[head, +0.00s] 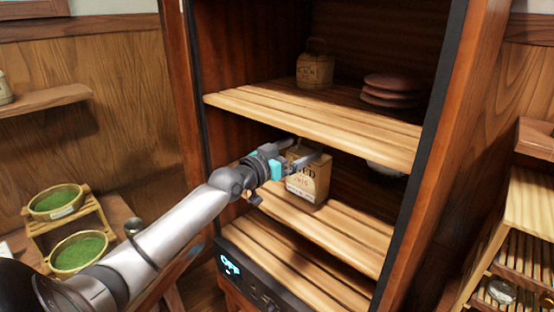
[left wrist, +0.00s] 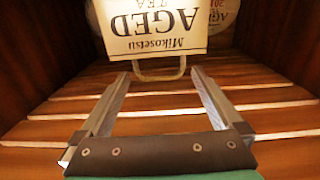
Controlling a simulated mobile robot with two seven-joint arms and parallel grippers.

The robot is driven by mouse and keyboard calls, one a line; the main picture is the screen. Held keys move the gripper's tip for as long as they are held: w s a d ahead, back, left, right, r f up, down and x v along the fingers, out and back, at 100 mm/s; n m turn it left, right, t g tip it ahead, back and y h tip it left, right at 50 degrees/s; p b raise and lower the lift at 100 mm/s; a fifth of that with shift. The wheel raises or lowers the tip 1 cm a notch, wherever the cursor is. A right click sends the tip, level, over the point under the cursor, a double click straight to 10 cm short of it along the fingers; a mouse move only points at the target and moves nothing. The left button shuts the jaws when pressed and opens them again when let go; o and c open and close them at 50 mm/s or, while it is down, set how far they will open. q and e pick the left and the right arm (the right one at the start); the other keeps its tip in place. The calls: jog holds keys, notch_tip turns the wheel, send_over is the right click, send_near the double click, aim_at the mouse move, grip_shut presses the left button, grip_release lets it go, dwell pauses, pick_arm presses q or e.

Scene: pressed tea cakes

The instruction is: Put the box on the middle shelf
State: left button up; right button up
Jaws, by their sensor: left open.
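The box (head: 308,185), a tan paper tea box lettered "AGED TEA", is upright on the middle (head: 345,230) of three visible cabinet boards, apparently resting on it. My left gripper (head: 304,154) reaches in from the left at the box's upper part, and its fingers hide some of it. In the left wrist view the box (left wrist: 165,22) appears upside down at the top. Its handle loop (left wrist: 160,77) lies at or between the tips of my open left gripper (left wrist: 165,76); contact cannot be told. My right gripper is not in view.
The upper shelf (head: 310,115) holds a lidded container (head: 315,70) and stacked reddish discs (head: 390,88). A pale object (head: 385,170) sits deeper right of the box. A lower board (head: 290,270) looks clear. The cabinet's right post (head: 430,140) stands near. Green bowls (head: 78,250) are at left.

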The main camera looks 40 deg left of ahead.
pick_arm(q)
jog(key=s, duration=0.7)
jog(key=shift+s+a+b, duration=0.3)
jog(key=shift+s+a, duration=0.1)
